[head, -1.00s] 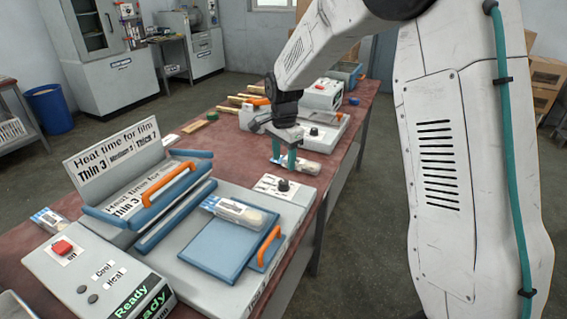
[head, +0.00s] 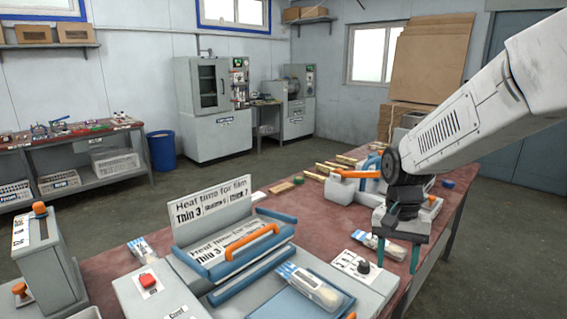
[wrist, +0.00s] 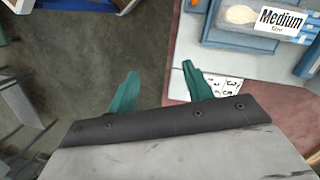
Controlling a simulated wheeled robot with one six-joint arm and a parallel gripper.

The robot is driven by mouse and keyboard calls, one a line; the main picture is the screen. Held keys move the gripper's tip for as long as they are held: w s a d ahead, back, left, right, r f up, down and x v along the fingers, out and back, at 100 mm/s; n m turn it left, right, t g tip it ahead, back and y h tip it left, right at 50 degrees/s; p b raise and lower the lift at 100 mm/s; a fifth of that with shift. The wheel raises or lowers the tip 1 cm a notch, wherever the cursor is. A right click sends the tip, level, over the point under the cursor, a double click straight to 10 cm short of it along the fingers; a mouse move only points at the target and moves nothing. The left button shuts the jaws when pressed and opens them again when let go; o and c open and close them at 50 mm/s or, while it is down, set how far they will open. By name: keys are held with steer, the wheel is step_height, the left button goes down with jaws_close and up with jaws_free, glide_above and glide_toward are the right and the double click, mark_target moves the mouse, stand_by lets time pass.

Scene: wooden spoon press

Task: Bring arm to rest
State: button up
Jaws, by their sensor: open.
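My gripper (head: 398,258) hangs with its two teal fingers down at the right edge of the red work table (head: 322,216) in the head view. The fingers are apart, with nothing between them. In the wrist view my gripper (wrist: 160,70) is open and empty, with grey floor between its fingers and the table to the right. A packet with a wooden spoon (head: 377,243) lies on the table just left of my fingers. I cannot tell how high the fingertips are.
The film sealing press (head: 235,240) stands in front with its lid raised. Another spoon packet (head: 309,287) lies on its blue plate, and a third packet (head: 142,250) lies left of it. A knob panel (head: 357,266) is near the gripper. Open floor (head: 495,225) lies right of the table.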

steer(key=s+d+r+n+t, duration=0.1)
steer(key=s+r, duration=0.3)
steer(key=s, duration=0.7)
steer(key=s+d+r+n+t, duration=0.1)
steer(key=s+r+n, duration=0.3)
steer(key=s, duration=0.8)
steer(key=shift+s+r+t, duration=0.3)
steer(key=shift+r+t, duration=0.35)
steer(key=shift+t, duration=0.05)
